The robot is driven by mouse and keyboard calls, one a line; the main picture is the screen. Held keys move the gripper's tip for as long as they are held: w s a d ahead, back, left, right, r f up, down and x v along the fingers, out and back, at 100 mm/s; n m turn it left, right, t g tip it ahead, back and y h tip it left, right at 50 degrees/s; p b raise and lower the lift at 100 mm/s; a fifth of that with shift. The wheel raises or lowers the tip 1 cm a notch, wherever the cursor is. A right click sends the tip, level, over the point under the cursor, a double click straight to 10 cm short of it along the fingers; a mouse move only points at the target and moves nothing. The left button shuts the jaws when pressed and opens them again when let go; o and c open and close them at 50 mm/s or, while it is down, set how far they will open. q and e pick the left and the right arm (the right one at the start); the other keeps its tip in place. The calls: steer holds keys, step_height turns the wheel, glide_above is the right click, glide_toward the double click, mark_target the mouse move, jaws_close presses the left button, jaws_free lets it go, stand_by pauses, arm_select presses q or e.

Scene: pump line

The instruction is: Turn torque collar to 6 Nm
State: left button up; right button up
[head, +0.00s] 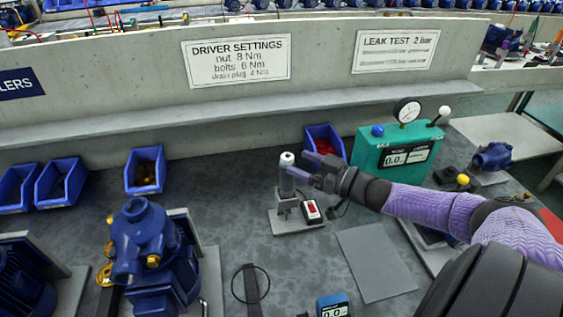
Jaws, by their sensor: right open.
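The torque driver (286,177) stands upright in its grey stand on the bench, a slim grey tool with a light top. The torque collar is too small to make out, and its setting cannot be read. My right gripper (298,172) reaches in from the right, open, with its fingers at the upper part of the driver. Whether they touch it I cannot tell. The sign headed DRIVER SETTINGS (236,61) lists nut 8 Nm, bolts 6 Nm and drain plug 4 Nm. My left gripper is not in view.
A small box with a red switch (311,210) sits beside the driver stand. A red-filled blue bin (334,133) and the teal leak tester (366,157) stand behind. A blue pump (142,245) is at left. A bare grey plate (376,263) lies in front.

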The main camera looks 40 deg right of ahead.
mark_target(287, 156)
steer(key=b+x, duration=0.1)
steer(key=x, duration=0.3)
steer(key=shift+f, duration=0.15)
steer(key=shift+w+b, duration=0.15)
steer(key=shift+b, duration=0.15)
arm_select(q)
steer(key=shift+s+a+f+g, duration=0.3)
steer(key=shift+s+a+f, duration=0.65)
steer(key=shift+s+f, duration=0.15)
arm_select(e)
steer(key=shift+w, duration=0.1)
